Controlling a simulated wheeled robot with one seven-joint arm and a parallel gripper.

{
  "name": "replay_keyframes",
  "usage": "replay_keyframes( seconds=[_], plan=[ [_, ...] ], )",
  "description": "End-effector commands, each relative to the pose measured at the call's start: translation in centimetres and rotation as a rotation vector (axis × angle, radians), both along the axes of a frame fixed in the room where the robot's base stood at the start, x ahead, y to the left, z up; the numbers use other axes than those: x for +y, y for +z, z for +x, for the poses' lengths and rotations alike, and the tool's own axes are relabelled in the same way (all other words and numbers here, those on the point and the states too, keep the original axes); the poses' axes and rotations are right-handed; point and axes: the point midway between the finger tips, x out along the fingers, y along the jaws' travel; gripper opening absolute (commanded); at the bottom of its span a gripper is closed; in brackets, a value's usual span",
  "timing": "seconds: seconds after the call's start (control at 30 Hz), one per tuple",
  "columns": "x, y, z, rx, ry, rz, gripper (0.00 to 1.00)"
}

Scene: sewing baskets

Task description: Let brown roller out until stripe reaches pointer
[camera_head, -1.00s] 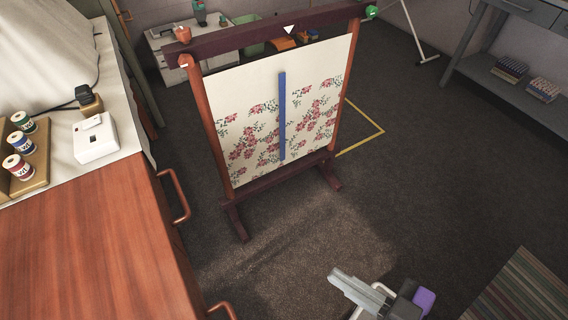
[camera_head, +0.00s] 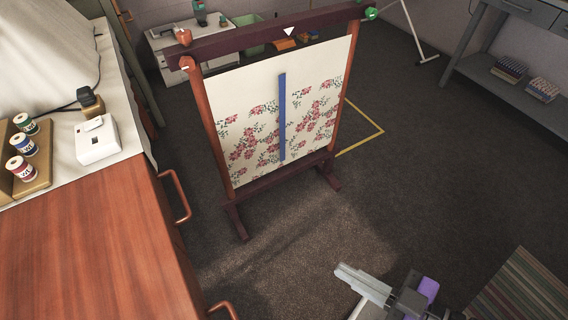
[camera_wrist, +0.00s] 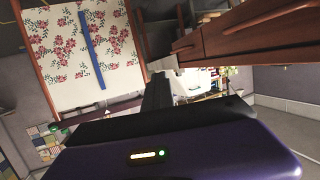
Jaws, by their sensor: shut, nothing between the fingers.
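The upright frame holds a cream cloth (camera_head: 225,95) printed with pink flowers. A blue stripe (camera_head: 282,118) runs up and down the cloth. The white pointer (camera_head: 289,31) is a small triangle on the dark top beam (camera_head: 250,37). The stripe's top end is below the pointer and slightly left of it. The wrist view shows the cloth and stripe (camera_wrist: 91,45) tilted. My gripper (camera_head: 345,272) is shut and empty, in front of the frame, touching nothing.
A wooden cabinet (camera_head: 90,250) with copper handles stands at left, bearing thread spools and a white box (camera_head: 97,144). A grey shelf unit (camera_head: 500,85) is at back right. A striped rug (camera_head: 525,295) lies at lower right. Open carpet surrounds the frame.

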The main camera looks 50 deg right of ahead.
Motion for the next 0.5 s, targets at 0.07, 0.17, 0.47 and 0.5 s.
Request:
replay_keyframes(
  seconds=[0.07,0.17,0.47,0.5],
  plan=[
    [-0.17,0.06,-0.01,0.000,0.002,0.000,0.00],
    [-0.35,0.07,-0.02,-0.001,0.005,-0.001,0.00],
    [-0.91,0.14,-0.05,-0.002,0.016,0.000,0.00],
    [-1.00,0.14,-0.06,-0.002,0.017,0.000,0.00]
  ],
)
